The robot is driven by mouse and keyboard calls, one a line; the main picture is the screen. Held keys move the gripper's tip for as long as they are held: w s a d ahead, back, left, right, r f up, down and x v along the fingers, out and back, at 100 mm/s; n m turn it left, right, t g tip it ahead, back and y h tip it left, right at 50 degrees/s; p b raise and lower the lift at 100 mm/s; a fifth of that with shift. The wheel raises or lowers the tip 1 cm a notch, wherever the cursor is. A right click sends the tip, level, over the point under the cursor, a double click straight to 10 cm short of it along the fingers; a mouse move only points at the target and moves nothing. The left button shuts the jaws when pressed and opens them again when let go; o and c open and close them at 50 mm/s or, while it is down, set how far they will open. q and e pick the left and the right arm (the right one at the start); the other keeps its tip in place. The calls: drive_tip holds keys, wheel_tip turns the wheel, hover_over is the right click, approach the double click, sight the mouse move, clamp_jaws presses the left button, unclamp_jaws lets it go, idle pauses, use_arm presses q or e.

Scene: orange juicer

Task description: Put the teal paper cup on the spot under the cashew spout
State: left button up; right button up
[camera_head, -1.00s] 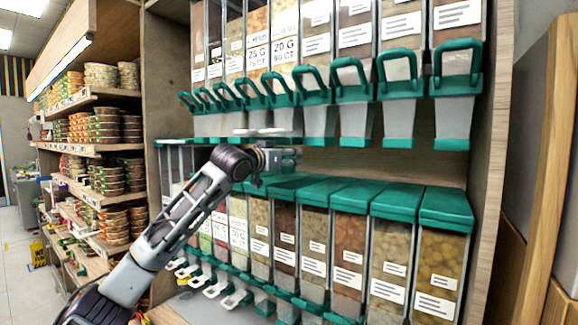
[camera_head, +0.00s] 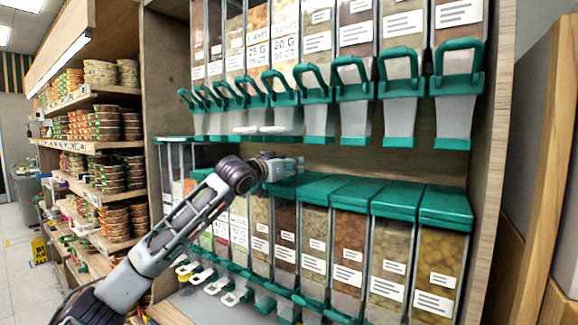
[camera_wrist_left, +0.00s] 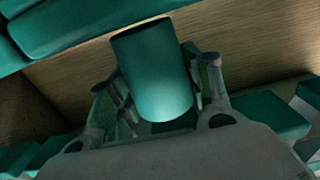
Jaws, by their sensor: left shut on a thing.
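The teal paper cup (camera_wrist_left: 155,75) fills the middle of the left wrist view, tilted in that picture. My left gripper (camera_wrist_left: 158,92) is shut on it, with a finger on each side. In the head view my left gripper (camera_head: 287,164) is in the gap between the upper and lower dispenser rows, and I cannot make out the cup there. Upper spouts with green handles (camera_head: 352,72) hang above and to the right of the gripper. The labels are too small to tell which spout is the cashew one. My right gripper is out of view.
Lower bins with teal lids (camera_head: 396,198) stand just below and right of the gripper. The wooden back panel (camera_head: 385,165) shows in the narrow gap between rows. A wooden side wall (camera_head: 492,120) closes the right. Shelves of tubs (camera_head: 105,120) stand at the left.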

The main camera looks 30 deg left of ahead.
use_arm(q)
drive_tip(key=shift+d+f, duration=0.1)
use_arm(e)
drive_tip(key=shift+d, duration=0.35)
use_arm(q)
drive_tip(key=shift+f, duration=0.15)
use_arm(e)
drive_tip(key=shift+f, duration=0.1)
use_arm(q)
drive_tip(key=o, duration=1.1)
drive_tip(key=shift+r, duration=0.2)
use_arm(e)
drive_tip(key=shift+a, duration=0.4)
use_arm(q)
drive_tip(key=shift+s+f, duration=0.1)
drive_tip(key=shift+s, duration=0.35)
drive_tip(key=s+a+b, duration=0.1)
drive_tip(key=s+b, duration=0.3)
drive_tip(key=s, duration=0.7)
drive_tip(key=shift+a, duration=0.35)
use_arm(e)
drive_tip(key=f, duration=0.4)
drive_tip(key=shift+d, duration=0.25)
